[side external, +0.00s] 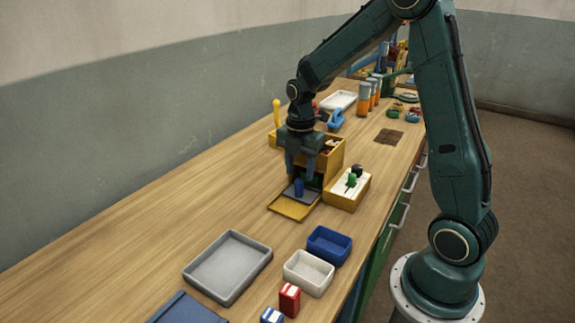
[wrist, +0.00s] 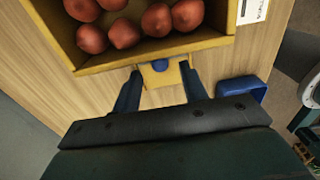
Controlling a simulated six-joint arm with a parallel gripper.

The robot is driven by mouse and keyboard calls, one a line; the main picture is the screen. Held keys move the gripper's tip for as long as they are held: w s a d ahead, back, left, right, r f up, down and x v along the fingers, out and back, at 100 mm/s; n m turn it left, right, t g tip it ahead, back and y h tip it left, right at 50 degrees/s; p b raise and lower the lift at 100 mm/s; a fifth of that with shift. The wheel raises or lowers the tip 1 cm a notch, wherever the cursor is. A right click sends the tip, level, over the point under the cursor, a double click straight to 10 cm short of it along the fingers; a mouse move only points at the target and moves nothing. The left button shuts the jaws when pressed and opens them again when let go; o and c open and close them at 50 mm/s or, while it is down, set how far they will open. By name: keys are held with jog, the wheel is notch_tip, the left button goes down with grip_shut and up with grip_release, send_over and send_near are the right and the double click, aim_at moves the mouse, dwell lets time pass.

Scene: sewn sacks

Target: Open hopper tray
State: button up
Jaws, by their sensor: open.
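The yellow hopper (side external: 329,158) stands on the bench, and in the wrist view its box (wrist: 165,49) holds several round red items (wrist: 125,33). A tray (side external: 292,207) with a yellow front and a grey part lies at the hopper's base; how far it is drawn out is hard to tell. A blue knob (side external: 299,187) stands up from it and shows in the wrist view (wrist: 160,66). My gripper (side external: 301,172) points down over the tray. In the wrist view my gripper (wrist: 160,72) is open, one finger either side of the knob. Contact cannot be told.
A yellow box with a white top (side external: 347,188) stands close on the right. A grey tray (side external: 228,266), a white bin (side external: 308,273), a blue bin (side external: 329,245) and a red box (side external: 289,299) are at the front. The left bench is clear.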

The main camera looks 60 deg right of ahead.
aim_at(299, 180)
jog(key=shift+f, duration=2.35)
grip_shut()
